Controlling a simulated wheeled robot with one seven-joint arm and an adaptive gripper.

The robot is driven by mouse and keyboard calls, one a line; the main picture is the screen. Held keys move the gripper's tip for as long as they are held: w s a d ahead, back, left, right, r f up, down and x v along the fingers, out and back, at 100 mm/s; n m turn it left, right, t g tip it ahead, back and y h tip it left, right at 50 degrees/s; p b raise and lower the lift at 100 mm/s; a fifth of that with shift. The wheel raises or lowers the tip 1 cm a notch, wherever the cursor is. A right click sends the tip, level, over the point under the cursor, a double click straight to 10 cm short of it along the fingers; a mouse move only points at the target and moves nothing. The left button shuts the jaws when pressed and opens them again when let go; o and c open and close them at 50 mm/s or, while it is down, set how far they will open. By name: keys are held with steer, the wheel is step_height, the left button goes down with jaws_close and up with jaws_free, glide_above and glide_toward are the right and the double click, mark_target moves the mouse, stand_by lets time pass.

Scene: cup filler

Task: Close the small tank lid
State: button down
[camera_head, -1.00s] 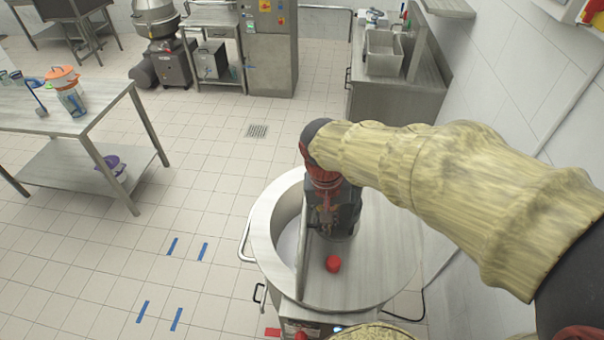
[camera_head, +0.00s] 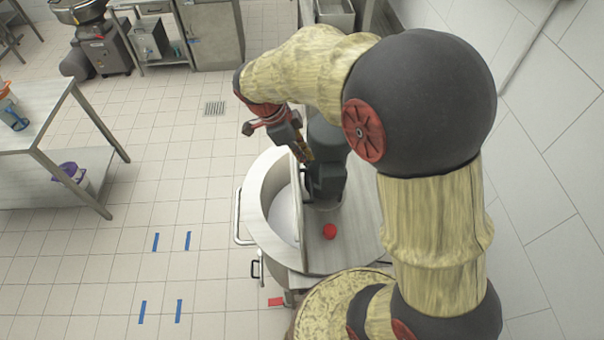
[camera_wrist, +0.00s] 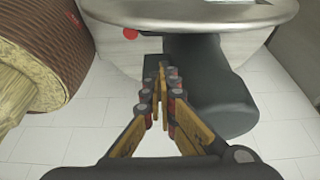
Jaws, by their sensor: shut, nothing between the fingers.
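The round metal tank (camera_head: 262,212) stands near the picture's middle in the head view. Its left part is open, showing a pale interior. The small lid (camera_head: 301,225) stands upright, nearly edge-on, beside the opening. A fixed cover on the right carries a red knob (camera_head: 330,231) and a dark grey motor housing (camera_head: 326,170). My gripper (camera_head: 308,156) is at the far end of the upright lid, beside the housing; contact with the lid cannot be told. In the wrist view my gripper (camera_wrist: 161,72) is shut and empty, next to the dark housing (camera_wrist: 215,85).
A steel table (camera_head: 45,115) stands at the left, apart from the tank. Blue tape marks (camera_head: 156,242) lie on open tiled floor left of the tank. A white tiled wall (camera_head: 545,130) closes off the right. My arm hides much of the tank's right side.

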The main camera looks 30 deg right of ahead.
step_height(320, 180, down, 10)
steer(key=p, duration=0.2)
steer(key=shift+r, duration=0.25)
steer(key=shift+a, duration=0.1)
stand_by(0.3)
